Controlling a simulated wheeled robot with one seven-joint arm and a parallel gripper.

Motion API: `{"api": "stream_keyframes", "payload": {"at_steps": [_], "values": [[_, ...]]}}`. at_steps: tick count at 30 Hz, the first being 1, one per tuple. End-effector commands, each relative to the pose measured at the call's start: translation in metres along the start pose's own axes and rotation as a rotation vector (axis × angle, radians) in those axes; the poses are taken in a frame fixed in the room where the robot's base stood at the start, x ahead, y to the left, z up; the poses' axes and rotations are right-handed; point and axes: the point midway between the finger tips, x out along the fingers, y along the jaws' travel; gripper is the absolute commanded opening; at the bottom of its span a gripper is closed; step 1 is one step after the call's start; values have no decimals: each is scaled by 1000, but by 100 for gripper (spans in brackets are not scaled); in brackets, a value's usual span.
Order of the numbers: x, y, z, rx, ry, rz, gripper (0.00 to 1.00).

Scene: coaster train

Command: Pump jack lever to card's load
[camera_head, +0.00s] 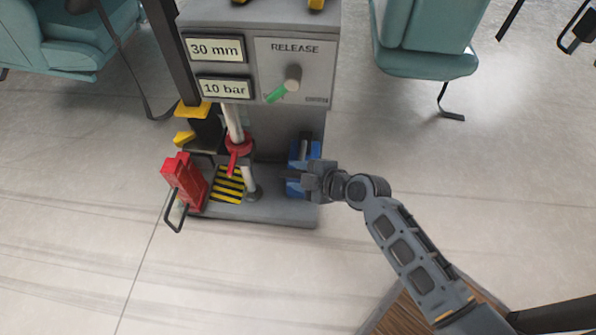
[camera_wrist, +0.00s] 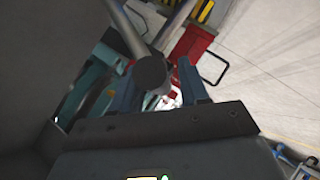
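The grey jack stand (camera_head: 265,30) is in the head view. Its displays read 30 mm (camera_head: 214,48) and 10 bar (camera_head: 224,88). A RELEASE knob (camera_head: 292,80) with a green pointer is to their right. In the wrist view, the lever's dark round end (camera_wrist: 150,72) shows near the open fingers (camera_wrist: 158,90); contact is unclear. I cannot make out the card.
A red block (camera_head: 184,180) with a black wire handle is at the stand's lower left, beside a yellow-black striped plate (camera_head: 228,186). Teal seats (camera_head: 430,40) stand behind on both sides. The pale floor (camera_head: 90,240) in front of the stand is clear.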

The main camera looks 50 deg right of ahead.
Motion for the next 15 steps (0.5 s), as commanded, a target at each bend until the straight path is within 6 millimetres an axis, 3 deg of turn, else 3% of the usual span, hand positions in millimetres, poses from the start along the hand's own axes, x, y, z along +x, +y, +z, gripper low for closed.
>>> {"api": "stream_keyframes", "payload": {"at_steps": [9,15], "values": [[-2,3,-1,-2,0,7,50],[-26,4,-2,-3,-1,5,50]]}}
